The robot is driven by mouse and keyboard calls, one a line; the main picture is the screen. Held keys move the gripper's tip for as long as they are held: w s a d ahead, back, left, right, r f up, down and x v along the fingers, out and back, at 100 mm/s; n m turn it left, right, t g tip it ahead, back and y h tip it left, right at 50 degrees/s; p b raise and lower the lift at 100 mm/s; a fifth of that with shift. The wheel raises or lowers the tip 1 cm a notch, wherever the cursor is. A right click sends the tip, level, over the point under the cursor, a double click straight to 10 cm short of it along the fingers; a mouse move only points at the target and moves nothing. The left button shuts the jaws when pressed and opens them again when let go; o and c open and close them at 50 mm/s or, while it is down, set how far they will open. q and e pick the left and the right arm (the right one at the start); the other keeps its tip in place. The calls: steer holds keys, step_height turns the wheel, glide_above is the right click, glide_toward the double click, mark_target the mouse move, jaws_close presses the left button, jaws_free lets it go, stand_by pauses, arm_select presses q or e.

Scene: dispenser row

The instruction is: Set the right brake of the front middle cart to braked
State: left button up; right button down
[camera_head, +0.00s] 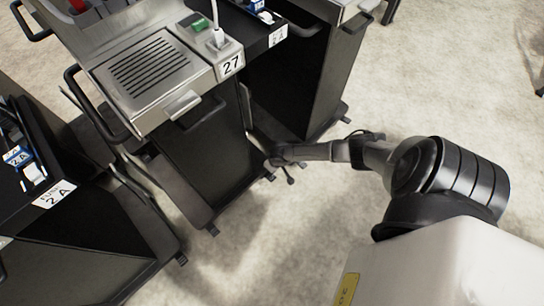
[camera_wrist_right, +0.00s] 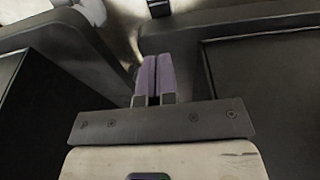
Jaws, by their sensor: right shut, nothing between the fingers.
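The cart marked 27 (camera_head: 205,150), with a ribbed steel top, stands between two other carts in the head view. Small dark pedals show at the foot of its front, one at the left corner (camera_head: 212,230) and one at the right corner (camera_head: 270,177). My right gripper (camera_head: 280,164) is low beside the right corner, close to that pedal; contact cannot be made out. In the right wrist view its two purple-grey fingers (camera_wrist_right: 157,75) are together and empty, between dark cart parts. The right pedal's setting is too small to tell. My left gripper is not in view.
A dark cart marked 2A (camera_head: 90,240) stands at the left. Another dark cart (camera_head: 300,80) stands behind to the right, its base edge close to my right arm. The pale floor (camera_head: 440,70) is clear at the right.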

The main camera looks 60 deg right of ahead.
steer(key=b, duration=1)
glide_above(271, 177)
step_height(271, 177, down, 12)
steer(key=shift+a+r, duration=0.1)
steer(key=shift+r, duration=0.05)
arm_select(q)
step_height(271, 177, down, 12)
steer(key=b, duration=0.1)
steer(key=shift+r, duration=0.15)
arm_select(e)
steer(key=shift+s+a+f, duration=0.1)
steer(key=shift+s+f, duration=0.1)
steer(key=shift+f, duration=0.3)
steer(key=shift+s+f, duration=0.15)
steer(key=shift+f, duration=0.35)
